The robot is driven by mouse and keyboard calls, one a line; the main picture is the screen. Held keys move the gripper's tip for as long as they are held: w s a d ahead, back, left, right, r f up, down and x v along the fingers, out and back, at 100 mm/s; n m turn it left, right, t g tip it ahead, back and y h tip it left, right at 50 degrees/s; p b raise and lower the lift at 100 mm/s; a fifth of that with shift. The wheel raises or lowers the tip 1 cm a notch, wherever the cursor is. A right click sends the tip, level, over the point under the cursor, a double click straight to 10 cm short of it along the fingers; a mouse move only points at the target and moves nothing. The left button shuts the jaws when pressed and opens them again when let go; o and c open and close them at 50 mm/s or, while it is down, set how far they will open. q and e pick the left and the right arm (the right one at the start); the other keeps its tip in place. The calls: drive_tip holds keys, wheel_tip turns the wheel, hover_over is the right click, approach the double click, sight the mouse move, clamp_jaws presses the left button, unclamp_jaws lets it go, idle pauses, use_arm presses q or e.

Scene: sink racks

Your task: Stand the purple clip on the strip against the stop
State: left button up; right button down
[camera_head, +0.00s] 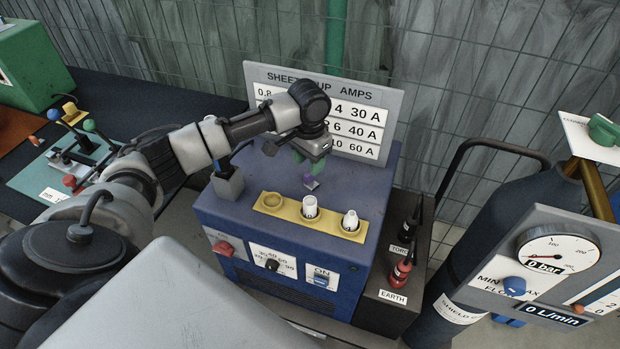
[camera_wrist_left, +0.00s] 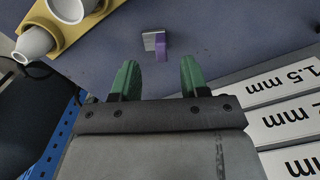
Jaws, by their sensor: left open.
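The purple clip (camera_head: 311,184) is on the blue top of the welding machine, behind the yellow strip (camera_head: 325,222). In the left wrist view the purple clip (camera_wrist_left: 161,46) shows with a small pale grey piece (camera_wrist_left: 149,41) right beside it; I cannot tell whether that piece is part of the clip. My left gripper (camera_head: 311,167) has green fingers and is over the machine top, close to the clip. In the left wrist view the gripper (camera_wrist_left: 159,68) is open and empty, with the clip beyond its fingertips. I cannot make out a stop. My right gripper is not in view.
The yellow strip has an empty round seat on the left and holds two white nozzles (camera_head: 310,207). A dark grey holder (camera_head: 228,184) stands at the machine's left edge. The amps board (camera_head: 355,112) rises behind. The gas cylinder (camera_head: 500,225) stands to the right.

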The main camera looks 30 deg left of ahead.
sight(308, 173)
use_arm(q)
wheel_tip(308, 173, down, 4)
drive_tip(key=shift+w+f+p, duration=0.1)
drive_tip(key=shift+f+p, duration=0.15)
drive_tip(key=shift+p, duration=0.35)
drive_tip(key=shift+a+f, duration=0.1)
drive_tip(key=shift+f, duration=0.35)
drive_tip(key=shift+c, duration=0.2)
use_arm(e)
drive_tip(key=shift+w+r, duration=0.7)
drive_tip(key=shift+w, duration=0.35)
use_arm(q)
clamp_jaws()
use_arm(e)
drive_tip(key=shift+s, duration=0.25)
